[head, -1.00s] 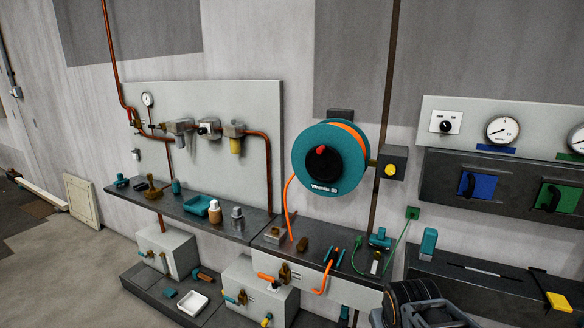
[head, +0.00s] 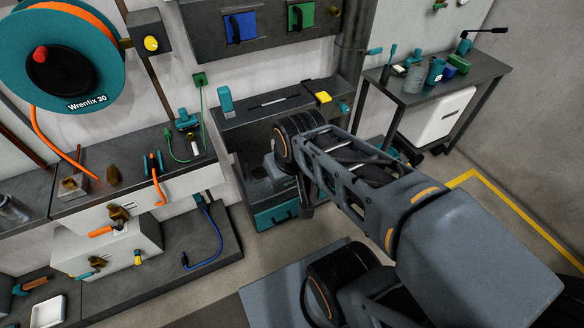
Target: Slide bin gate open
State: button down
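A blue panel with a black handle (head: 240,27) and a green panel with a black handle (head: 300,15) sit side by side on a dark wall unit at the top. They look like bin gates; I cannot tell which one the task means, or how far either stands open. My gripper (head: 306,203) is mostly hidden behind my own arm, low in front of a dark cabinet and well below the panels. I cannot make out its fingers or anything in them.
The cabinet has a teal drawer front (head: 277,216). A hose reel (head: 62,62) hangs at left. A side table (head: 435,85) with several small items stands at right. Floor shows at lower right.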

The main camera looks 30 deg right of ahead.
aim_at(258, 173)
jog(key=z, duration=0.15)
jog(key=k, duration=0.6)
jog(key=u, duration=0.55)
jog(key=i, duration=1.35)
jog(key=z, duration=0.6)
